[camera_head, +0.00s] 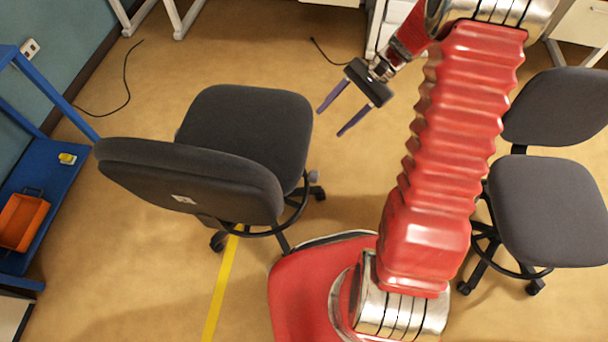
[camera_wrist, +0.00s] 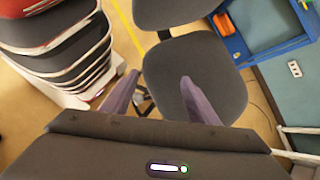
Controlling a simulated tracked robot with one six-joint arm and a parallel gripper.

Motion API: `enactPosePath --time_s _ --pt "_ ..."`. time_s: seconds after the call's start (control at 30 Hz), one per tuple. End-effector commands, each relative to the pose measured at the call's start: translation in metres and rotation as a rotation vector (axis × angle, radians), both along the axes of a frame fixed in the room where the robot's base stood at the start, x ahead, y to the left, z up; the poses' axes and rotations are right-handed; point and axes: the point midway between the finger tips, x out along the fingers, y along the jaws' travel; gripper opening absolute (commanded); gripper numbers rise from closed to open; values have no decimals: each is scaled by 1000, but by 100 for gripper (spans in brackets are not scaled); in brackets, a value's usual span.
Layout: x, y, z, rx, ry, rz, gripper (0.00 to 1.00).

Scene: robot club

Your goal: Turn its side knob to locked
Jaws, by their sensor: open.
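A dark grey swivel chair (camera_head: 245,130) stands left of my arm, its backrest (camera_head: 190,180) toward the camera. A small grey knob (camera_head: 313,177) shows at the right side of its seat; whether it is set to locked cannot be told. In the wrist view the chair's seat (camera_wrist: 210,92) lies beyond my fingers, and the knob cannot be made out clearly. My gripper (camera_head: 330,122) is open and empty, its two purple fingers pointing down-left toward the seat's right side, apart from the knob in the picture. It also shows in the wrist view (camera_wrist: 160,77).
A second dark chair (camera_head: 545,205) stands right of my arm. A blue shelf (camera_head: 50,215) with an orange bin (camera_head: 22,222) is at the left wall. A black cable (camera_head: 128,85) lies on the floor. Open floor lies between the left chair and the far desks.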

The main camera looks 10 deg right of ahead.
Motion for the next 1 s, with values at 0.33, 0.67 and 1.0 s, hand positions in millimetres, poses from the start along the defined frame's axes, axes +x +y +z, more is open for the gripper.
enactPosePath --time_s 0.33,0.67,1.0 --pt "15 -17 -61 151 129 -144 54" --pt "20 -32 -121 296 236 -281 54" --pt "17 -45 -186 450 338 -423 54"
